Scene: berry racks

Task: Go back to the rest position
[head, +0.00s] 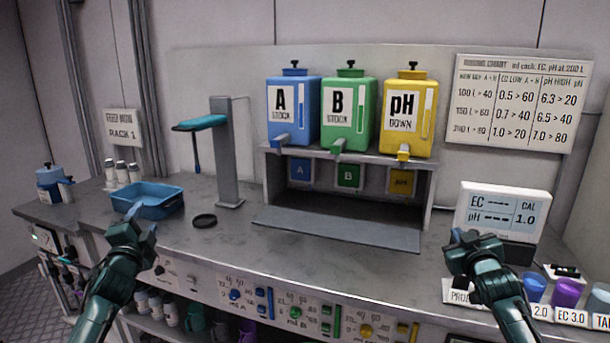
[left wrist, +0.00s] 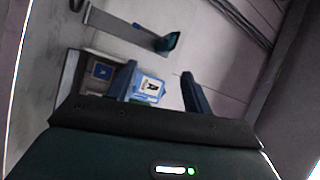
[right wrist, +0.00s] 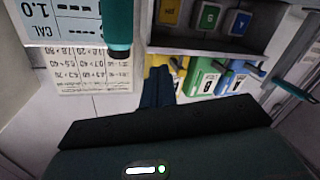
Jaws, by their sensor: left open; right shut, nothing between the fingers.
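My left gripper (head: 135,222) is over the front left of the bench, just in front of a blue tray (head: 148,201). In the left wrist view its two fingers (left wrist: 160,90) stand wide apart with nothing between them. My right gripper (head: 466,238) is over the right part of the bench, in front of the EC/pH meter (head: 502,212). In the right wrist view its fingers (right wrist: 158,87) are together and hold nothing. Both grippers are raised and appear clear of objects, though the gap between the left gripper and the tray is hard to judge.
Blue A (head: 292,108), green B (head: 348,112) and yellow pH (head: 408,115) tanks stand on a shelf at the back. A grey stand (head: 226,150) and black ring (head: 204,220) are left of it. Several cups (head: 566,292) are at the right edge. The middle bench is clear.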

